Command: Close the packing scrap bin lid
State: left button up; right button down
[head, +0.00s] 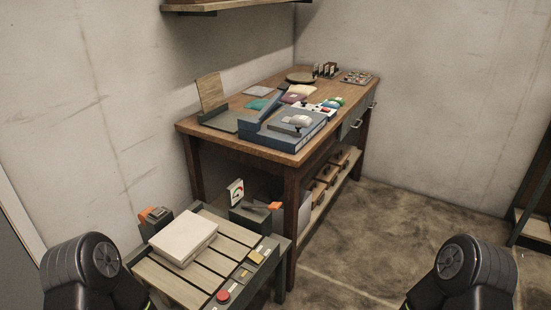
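I cannot make out a packing scrap bin or its lid in the head view. Only dark upper parts of my two arms show, at the bottom left and bottom right corners. Both of my grippers are out of view, so what they hold is hidden.
A low slatted station (187,290) stands in front, with a pale flat box (183,236), a red button (223,296) and orange-tipped devices on it. Behind it is a wooden workbench (262,152) with several tools and a lower shelf (318,212). Concrete floor (385,225) lies clear to the right.

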aim_at(276, 184)
jog(key=z, duration=0.95)
jog(key=i+z, duration=0.25)
jog(key=i, duration=2.4)
jog(key=i+l+u, duration=0.1)
jog(key=i, duration=1.05)
jog(key=i+l, duration=0.1)
jog(key=i, duration=1.1)
jog(key=u, duration=4.2)
